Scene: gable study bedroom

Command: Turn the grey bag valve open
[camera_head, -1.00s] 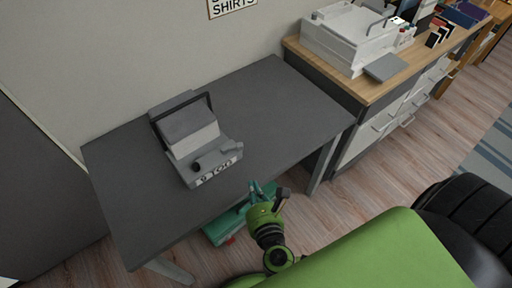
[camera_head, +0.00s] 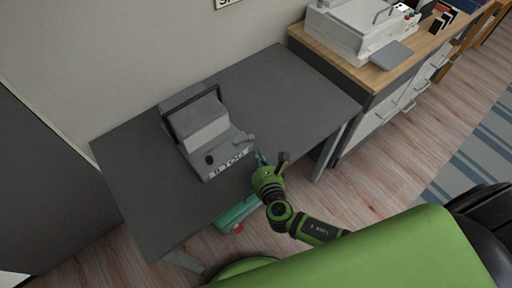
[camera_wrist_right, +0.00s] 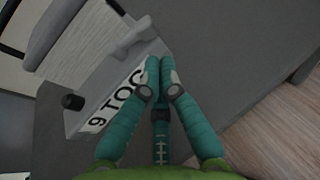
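The grey bag-shaped unit (camera_head: 200,125) stands on the dark table with its dark carry handle raised. A grey valve lever (camera_head: 243,141) sticks out at the right of its front top, above the black-lettered white label. The lever also shows in the right wrist view (camera_wrist_right: 130,43), slanting up to the right. My right gripper (camera_head: 260,158) is just to the right of the lever's end. Its teal fingertips (camera_wrist_right: 160,66) are together in the wrist view, with nothing seen between them. They look close to the lever; contact cannot be told.
A black knob (camera_head: 209,160) sits on the unit's front left. The dark table (camera_head: 285,95) is otherwise bare. A wooden-topped cabinet (camera_head: 330,55) with white equipment stands at the right.

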